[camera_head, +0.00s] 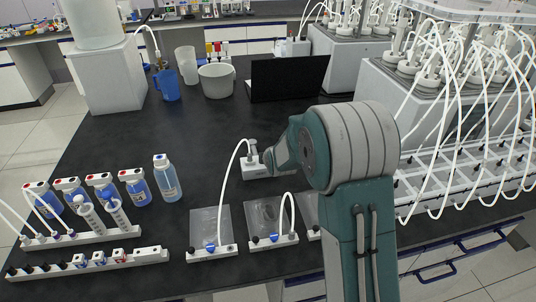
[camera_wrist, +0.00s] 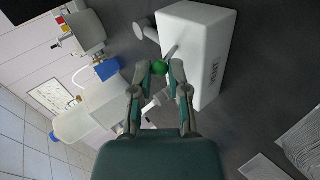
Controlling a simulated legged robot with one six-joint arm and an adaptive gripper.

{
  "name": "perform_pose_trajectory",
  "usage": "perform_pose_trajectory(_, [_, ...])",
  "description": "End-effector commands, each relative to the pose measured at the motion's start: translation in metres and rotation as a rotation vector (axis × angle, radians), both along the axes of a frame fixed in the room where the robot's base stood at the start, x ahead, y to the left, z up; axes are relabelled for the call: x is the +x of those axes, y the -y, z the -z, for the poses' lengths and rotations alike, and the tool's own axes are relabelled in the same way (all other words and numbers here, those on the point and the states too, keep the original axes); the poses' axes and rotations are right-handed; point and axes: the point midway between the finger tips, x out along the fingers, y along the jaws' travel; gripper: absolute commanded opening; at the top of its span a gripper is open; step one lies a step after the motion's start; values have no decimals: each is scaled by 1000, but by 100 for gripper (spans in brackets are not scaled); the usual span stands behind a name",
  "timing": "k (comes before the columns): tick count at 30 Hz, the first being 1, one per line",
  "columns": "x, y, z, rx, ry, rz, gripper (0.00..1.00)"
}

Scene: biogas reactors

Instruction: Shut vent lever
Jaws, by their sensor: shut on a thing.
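A white box (camera_wrist: 205,45) with small dark lettering fills the upper middle of the wrist view. In the head view, a small white box (camera_head: 256,167) with a white hose stands on the black bench, left of my arm. My fingertips and the knob are hidden there by my arm.
Two clear bags (camera_head: 210,226) (camera_head: 265,216) with white valve strips lie at the bench's front. Blue-labelled bottles (camera_head: 138,187) stand at left. A black laptop-like panel (camera_head: 288,78) and a white bucket (camera_head: 216,80) stand behind. Reactors with many hoses (camera_head: 440,75) crowd the right.

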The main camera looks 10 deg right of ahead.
Motion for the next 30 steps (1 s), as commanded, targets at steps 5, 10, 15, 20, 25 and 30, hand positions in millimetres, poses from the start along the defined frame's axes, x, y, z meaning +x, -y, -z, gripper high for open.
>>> perform_pose_trajectory(5, [-4, 2, 5, 1, 37, 4, 0])
perform_pose_trajectory(10, [-5, 2, 6, 1, 56, 5, 0])
perform_pose_trajectory(15, [-5, 2, 6, 2, 58, 4, 0])
perform_pose_trajectory(20, [-5, 2, 6, 2, 57, 4, 0])
perform_pose_trajectory(25, [-5, 2, 6, 2, 57, 4, 57])
perform_pose_trajectory(30, [-5, 1, 4, 1, 62, 3, 57])
